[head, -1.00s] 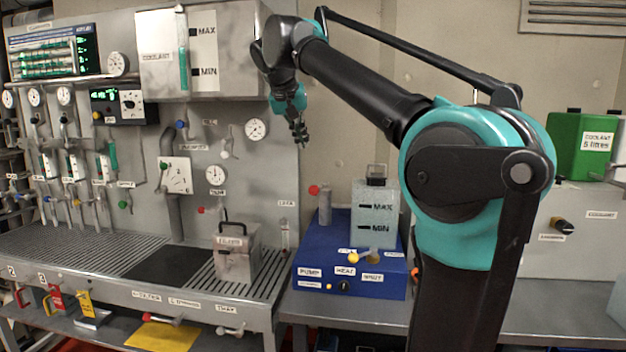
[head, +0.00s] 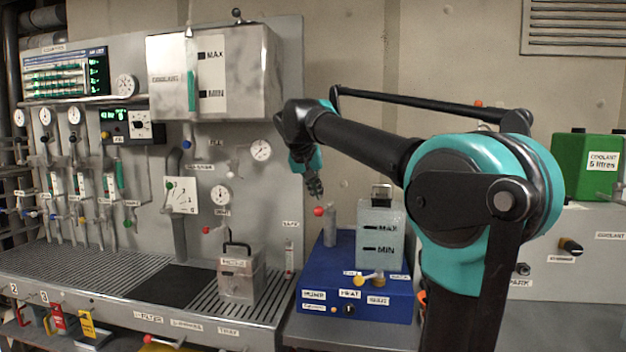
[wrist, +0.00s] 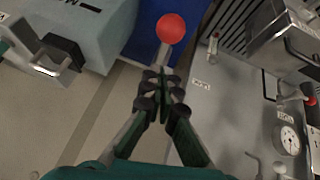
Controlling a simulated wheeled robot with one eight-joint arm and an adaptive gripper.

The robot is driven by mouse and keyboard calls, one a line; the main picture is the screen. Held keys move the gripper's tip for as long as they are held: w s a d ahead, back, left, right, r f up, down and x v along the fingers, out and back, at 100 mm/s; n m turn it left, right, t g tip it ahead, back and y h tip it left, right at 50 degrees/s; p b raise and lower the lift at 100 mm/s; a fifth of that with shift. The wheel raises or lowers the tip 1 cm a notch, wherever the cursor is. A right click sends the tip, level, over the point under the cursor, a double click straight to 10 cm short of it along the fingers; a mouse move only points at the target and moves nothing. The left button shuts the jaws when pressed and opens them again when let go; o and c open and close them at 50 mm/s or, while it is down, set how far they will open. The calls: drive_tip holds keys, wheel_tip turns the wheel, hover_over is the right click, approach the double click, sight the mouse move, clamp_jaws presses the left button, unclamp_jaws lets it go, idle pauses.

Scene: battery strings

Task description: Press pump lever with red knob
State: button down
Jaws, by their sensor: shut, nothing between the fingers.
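The pump lever's red knob (head: 318,211) stands at the left rear of the blue pump unit (head: 322,262), beside a grey cylinder (head: 330,226). My gripper (head: 316,192) is just above the knob in the head view, its fingers pointing down. In the wrist view the red knob (wrist: 171,28) is beyond the fingertips of my gripper (wrist: 162,78), slightly right of centre. The fingers are closed together and empty. A gap shows between them and the knob in the wrist view. The lever below the knob is partly hidden.
A grey tank (head: 380,232) marked MAX and MIN stands on the blue unit, right of the knob. A metal box (head: 240,274) sits on the grating at the left. The wall panel with gauges (head: 261,150) rises behind it. A green coolant can (head: 585,165) stands far right.

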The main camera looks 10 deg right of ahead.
drive_tip(key=shift+s+d+f, duration=0.1)
drive_tip(key=shift+s+f, duration=0.05)
drive_tip(key=shift+f, duration=0.45)
drive_tip(key=shift+s+d+f, duration=0.1)
drive_tip(key=shift+s+f, duration=0.05)
drive_tip(key=shift+f, duration=0.4)
drive_tip(key=shift+a, duration=0.1)
drive_tip(key=f+t, duration=0.1)
drive_tip(key=f, duration=0.4)
drive_tip(key=f+t+h, duration=0.1)
drive_tip(key=f+t, duration=0.1)
drive_tip(key=f, duration=0.2)
drive_tip(key=s+f+t+h, duration=0.1)
drive_tip(key=f+t, duration=0.1)
drive_tip(key=f, duration=0.3)
drive_tip(key=shift+a+f+m, duration=0.1)
drive_tip(key=shift+f+m, duration=0.2)
drive_tip(key=shift+s+f, duration=0.1)
